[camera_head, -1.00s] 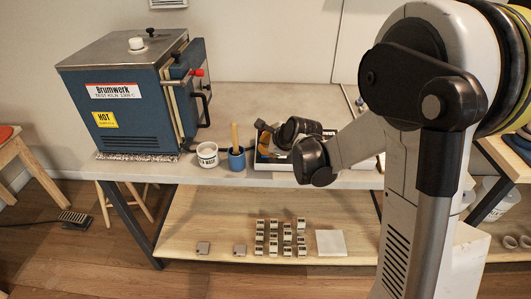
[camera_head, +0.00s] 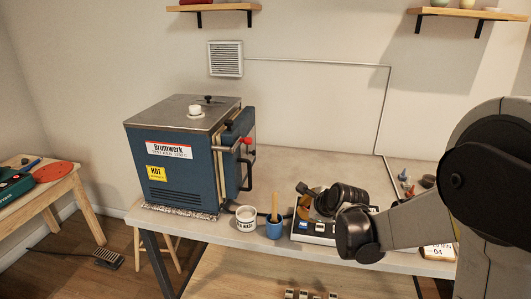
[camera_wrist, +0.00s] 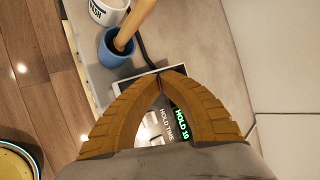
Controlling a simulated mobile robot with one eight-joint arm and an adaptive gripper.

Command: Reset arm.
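My gripper (camera_wrist: 161,73) shows in the wrist view with its two ochre fingers meeting at the tips. It is shut and nothing shows between the tips. In the head view my gripper (camera_head: 303,212) is partly hidden by my dark wrist and hangs over a white-edged controller box (camera_head: 312,237) on the bench. In the wrist view the box's display (camera_wrist: 181,124), reading HOLD 10, shows through the gap behind the fingertips. I cannot tell whether the fingers touch the box.
A blue kiln (camera_head: 180,165) with a HOT label stands on the bench (camera_head: 400,262), its door on the right side. A white cup (camera_head: 246,220) and a blue cup (camera_head: 274,230) with a wooden handle stand between kiln and gripper.

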